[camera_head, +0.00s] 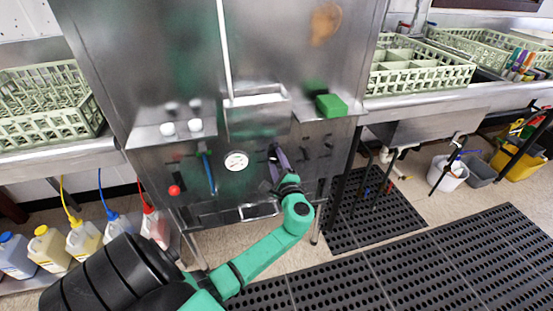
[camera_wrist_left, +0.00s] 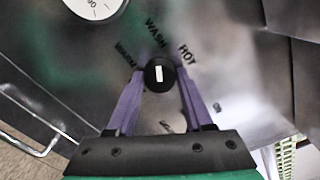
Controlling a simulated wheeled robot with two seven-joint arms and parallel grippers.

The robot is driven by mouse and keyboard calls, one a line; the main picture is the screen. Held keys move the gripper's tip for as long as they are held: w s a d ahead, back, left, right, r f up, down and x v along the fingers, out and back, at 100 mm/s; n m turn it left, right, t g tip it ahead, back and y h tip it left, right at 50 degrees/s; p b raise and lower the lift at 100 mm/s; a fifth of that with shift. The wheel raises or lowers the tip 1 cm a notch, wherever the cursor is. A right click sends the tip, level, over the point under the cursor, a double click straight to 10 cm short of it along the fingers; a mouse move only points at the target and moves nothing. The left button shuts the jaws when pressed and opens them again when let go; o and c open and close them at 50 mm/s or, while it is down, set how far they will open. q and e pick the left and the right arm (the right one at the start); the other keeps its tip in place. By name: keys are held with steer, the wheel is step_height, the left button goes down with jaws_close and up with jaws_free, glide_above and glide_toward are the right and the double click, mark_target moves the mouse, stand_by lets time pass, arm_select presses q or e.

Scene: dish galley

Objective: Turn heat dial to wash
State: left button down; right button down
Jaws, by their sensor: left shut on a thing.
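The heat dial (camera_wrist_left: 159,74) is a round black knob with a white mark, on the steel front panel in the left wrist view. The mark stands upright in that picture, and the printed word WASH is above it, roughly in line. HOT is printed to the upper right, and another label is at the upper left. My left gripper (camera_head: 277,159) reaches the panel. Its purple fingers are shut on the dial, one on each side. In the head view the fingers largely hide the dial. My right gripper is not in view.
A round white gauge (camera_head: 236,161), a blue handle (camera_head: 208,173) and a red button (camera_head: 174,190) are left of the dial. A green block (camera_head: 331,105) sits on the ledge above right. Green dish racks (camera_head: 45,117) flank the machine. Bottles (camera_head: 50,249) stand low at left.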

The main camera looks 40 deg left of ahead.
arm_select(q)
steer(key=shift+f, duration=0.15)
stand_by(0.3)
steer(key=shift+c, duration=1.4)
jaws_free()
steer(key=v, duration=1.4)
steer(key=shift+d+b, duration=0.3)
steer(key=shift+s, duration=0.15)
